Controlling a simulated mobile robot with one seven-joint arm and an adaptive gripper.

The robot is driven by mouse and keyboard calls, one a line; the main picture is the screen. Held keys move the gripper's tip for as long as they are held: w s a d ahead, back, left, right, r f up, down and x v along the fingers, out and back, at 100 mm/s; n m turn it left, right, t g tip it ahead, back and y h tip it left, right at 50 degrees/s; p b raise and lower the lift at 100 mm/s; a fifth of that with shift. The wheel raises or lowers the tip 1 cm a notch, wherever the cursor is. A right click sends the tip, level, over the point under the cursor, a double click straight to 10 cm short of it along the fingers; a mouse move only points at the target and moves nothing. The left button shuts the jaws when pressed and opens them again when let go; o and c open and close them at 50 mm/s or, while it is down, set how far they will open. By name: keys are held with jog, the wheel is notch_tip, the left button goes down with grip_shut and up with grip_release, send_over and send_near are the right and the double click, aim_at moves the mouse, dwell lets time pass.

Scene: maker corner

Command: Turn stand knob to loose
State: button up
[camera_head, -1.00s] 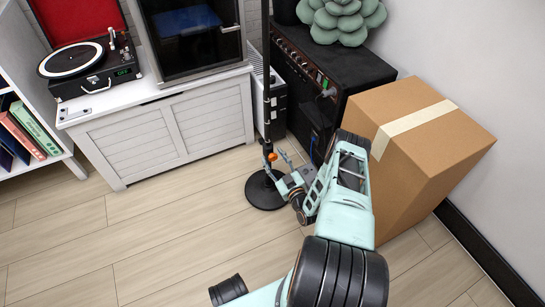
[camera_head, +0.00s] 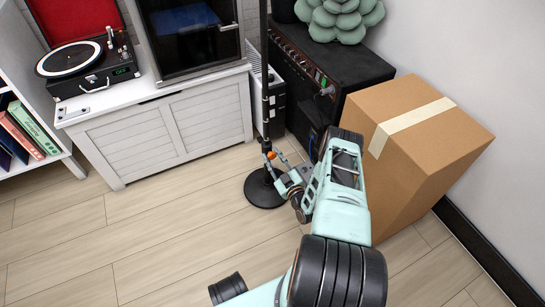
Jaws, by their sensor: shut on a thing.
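A black stand (camera_head: 265,100) rises as a thin upright pole from a round black base (camera_head: 262,193) on the floor. A small orange knob (camera_head: 271,155) sits low on the pole. My gripper (camera_head: 274,160) is at the knob, coming from the lower right, and its fingers are shut on it. The fingers partly cover the knob, and its exact turn cannot be read at this size.
A cardboard box (camera_head: 440,145) stands close to the right of my arm. A black amplifier (camera_head: 350,75) stands behind the stand. A white cabinet (camera_head: 165,140) with a turntable (camera_head: 85,60) is at the left. The wooden floor (camera_head: 150,235) in front is clear.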

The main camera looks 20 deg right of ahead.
aim_at(272, 153)
jog(key=o, duration=1.2)
notch_tip(272, 153, up, 10)
